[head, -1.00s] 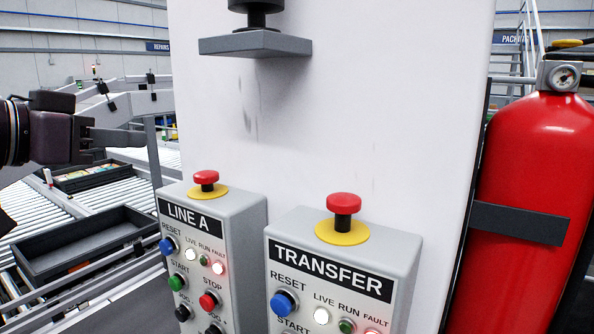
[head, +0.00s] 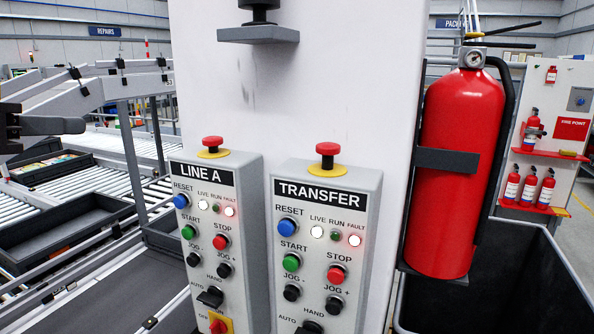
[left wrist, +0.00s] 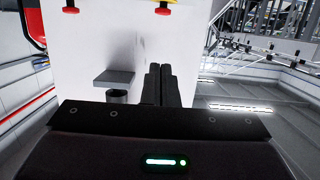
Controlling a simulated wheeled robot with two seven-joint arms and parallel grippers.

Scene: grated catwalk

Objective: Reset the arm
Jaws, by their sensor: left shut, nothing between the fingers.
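My left gripper (head: 76,125) is at the left edge of the head view, shut and empty, in front of the conveyors. It is well left of the control boxes and touches nothing visible. In the left wrist view its two dark fingers (left wrist: 160,84) lie together against the white column behind them. The LINE A box (head: 248,220) and the TRANSFER box (head: 362,215) stand side by side, each with a blue RESET button and a red mushroom button on top. Both show bright white LIVE and red FAULT lamps. My right gripper is out of view.
A white column (head: 310,90) rises behind the boxes, with a grey plate (head: 258,35) jutting out high up. A red fire extinguisher (head: 460,180) hangs right of it. A black bin (head: 500,290) stands at lower right. Roller conveyors with a dark tray (head: 60,225) fill the left.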

